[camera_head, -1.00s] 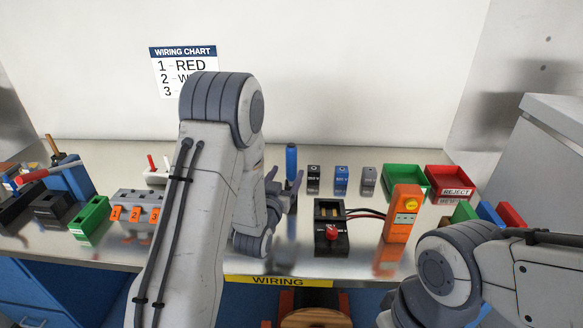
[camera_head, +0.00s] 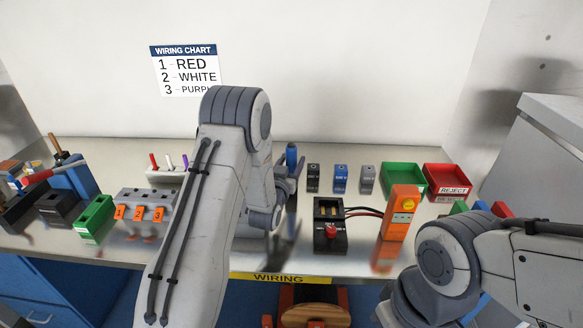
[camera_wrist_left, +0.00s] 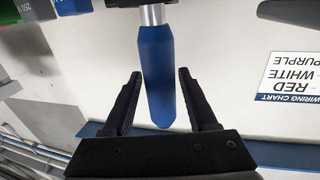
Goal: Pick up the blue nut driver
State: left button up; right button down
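The blue nut driver (camera_head: 291,157) stands upright at the back of the bench in the head view, partly hidden by my left gripper (camera_head: 288,183). In the left wrist view its blue handle (camera_wrist_left: 159,75) and metal shaft show between the two dark fingers of my left gripper (camera_wrist_left: 159,100). The fingers are open, with a gap on both sides of the handle. My right arm shows at the lower right of the head view, but its gripper fingers are not visible.
An open black box (camera_head: 329,226) with a red knob and an orange tester (camera_head: 400,212) stand right of the left arm. Several small blocks, a green bin (camera_head: 403,179) and a red reject bin (camera_head: 447,182) line the back. An orange numbered block (camera_head: 140,214) is left.

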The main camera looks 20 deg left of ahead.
pick_arm(q)
grip_shut()
jog(key=shift+r, duration=0.1)
dwell(1.1)
